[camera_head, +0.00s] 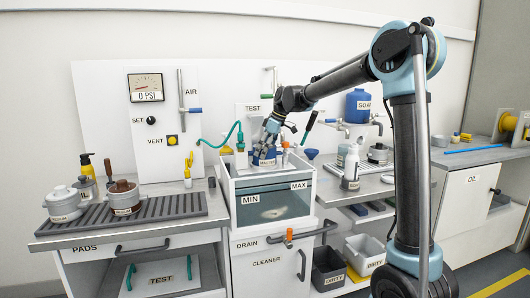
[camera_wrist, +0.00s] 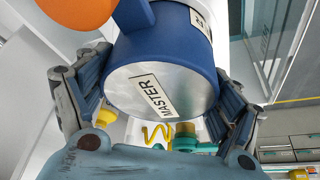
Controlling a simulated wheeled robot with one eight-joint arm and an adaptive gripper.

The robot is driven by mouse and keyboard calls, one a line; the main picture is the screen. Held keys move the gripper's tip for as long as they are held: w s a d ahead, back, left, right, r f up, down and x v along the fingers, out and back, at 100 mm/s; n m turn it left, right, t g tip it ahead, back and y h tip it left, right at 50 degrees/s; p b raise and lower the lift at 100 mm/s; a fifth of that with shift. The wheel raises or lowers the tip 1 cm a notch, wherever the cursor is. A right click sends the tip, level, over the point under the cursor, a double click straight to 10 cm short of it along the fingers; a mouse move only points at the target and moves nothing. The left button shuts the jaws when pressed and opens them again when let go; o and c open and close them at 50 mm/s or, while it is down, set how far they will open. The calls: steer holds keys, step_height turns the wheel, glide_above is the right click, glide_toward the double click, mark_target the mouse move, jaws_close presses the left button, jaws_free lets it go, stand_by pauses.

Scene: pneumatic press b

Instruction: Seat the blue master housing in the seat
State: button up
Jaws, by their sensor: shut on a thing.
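The blue master housing (camera_wrist: 165,62) is a blue cylinder with a silver end face labelled MASTER. In the wrist view it fills the space between the two fingers of my gripper (camera_wrist: 160,98), which is shut on its sides. In the head view my gripper (camera_head: 269,140) holds the housing (camera_head: 263,160) over the back part of the clear-walled tank (camera_head: 273,207), under the TEST panel (camera_head: 252,110). The housing's far side is hidden. I cannot make out the seat in either view.
The tank, marked MIN and MAX, holds water. Left of it, pots (camera_head: 63,203) stand on a ribbed drain tray (camera_head: 160,207). A teal hose (camera_head: 240,137) hangs close left of my gripper. A bottle (camera_head: 351,167) and a blue SOAP container (camera_head: 358,105) stand to the right.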

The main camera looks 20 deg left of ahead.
steer(key=shift+f, duration=0.45)
steer(key=o, duration=1.5)
steer(key=shift+c, duration=0.2)
steer(key=v, duration=1.2)
